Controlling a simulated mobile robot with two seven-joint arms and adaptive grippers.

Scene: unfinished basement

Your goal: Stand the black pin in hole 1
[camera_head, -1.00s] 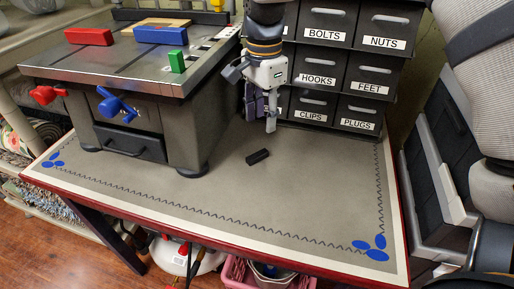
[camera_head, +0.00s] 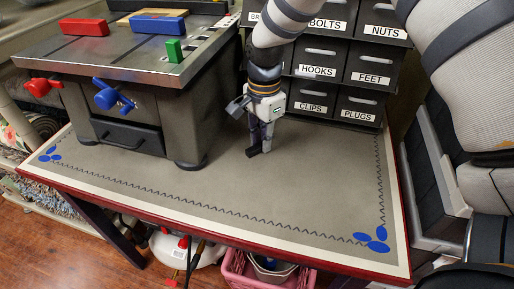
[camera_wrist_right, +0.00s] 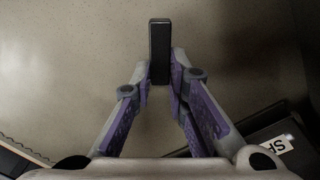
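The black pin (camera_head: 254,152) is a short dark bar at the fingertips of my right gripper (camera_head: 261,143), low over the grey mat in the head view. In the right wrist view the pin (camera_wrist_right: 159,45) sits between the two fingertips of the right gripper (camera_wrist_right: 161,72), which appear closed against its sides. Whether the pin touches the mat is not clear. A strip with dark openings and white labels (camera_head: 208,45) runs along the right edge of the metal box top; its numbers are too small to read, so I cannot tell hole 1. My left gripper is out of view.
The metal box (camera_head: 120,70) carries a red block (camera_head: 84,27), a blue block (camera_head: 158,25) and a green block (camera_head: 174,50). Labelled drawers (camera_head: 335,75) stand right behind my right gripper. The front of the grey mat (camera_head: 290,200) is clear.

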